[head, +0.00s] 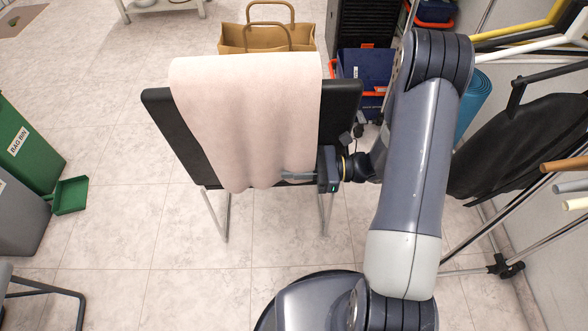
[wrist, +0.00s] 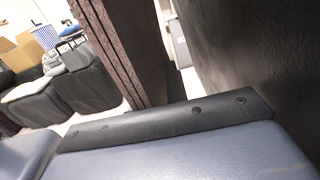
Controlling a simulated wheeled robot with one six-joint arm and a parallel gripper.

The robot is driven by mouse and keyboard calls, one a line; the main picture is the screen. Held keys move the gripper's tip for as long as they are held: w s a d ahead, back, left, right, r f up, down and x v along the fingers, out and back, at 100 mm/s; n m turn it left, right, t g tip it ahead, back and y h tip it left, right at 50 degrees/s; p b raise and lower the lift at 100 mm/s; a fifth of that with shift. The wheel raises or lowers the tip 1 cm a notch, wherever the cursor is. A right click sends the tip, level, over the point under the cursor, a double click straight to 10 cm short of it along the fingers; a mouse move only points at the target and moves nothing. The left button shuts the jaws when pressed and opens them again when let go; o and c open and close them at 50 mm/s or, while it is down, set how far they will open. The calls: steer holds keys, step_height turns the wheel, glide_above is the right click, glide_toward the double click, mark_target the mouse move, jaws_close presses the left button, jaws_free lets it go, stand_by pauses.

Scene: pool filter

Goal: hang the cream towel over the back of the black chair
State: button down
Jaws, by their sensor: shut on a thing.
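The cream towel (head: 245,115), pinkish in this light, is draped over the top of the black chair's back (head: 160,120) in the head view. It hangs down the near side, past the bottom edge of the back. Black shows on both sides of it, more on the right. My gripper (head: 286,176) is at the towel's lower right part, reaching in from the right. Its fingers are shut on the towel near the hem. The towel's far side is hidden. The wrist view shows no clear towel; a dark surface (wrist: 265,50) fills its right side.
A brown paper bag (head: 268,38) stands behind the chair. A blue bin (head: 365,66) and a rolled blue mat (head: 472,102) are behind my arm. A green bin (head: 25,148) is at left.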

mark_target(294, 184)
steer(key=shift+s+f+b, duration=0.1)
steer(key=shift+f+b, duration=1.3)
steer(key=shift+f, duration=0.85)
steer(key=c, duration=1.3)
jaws_free()
steer(key=shift+d, duration=0.1)
steer(key=d, duration=0.5)
steer(key=d+p, duration=0.1)
steer(key=d, duration=0.4)
steer(key=shift+s+d, duration=0.2)
steer(key=shift+d, duration=0.15)
steer(key=shift+a, duration=0.1)
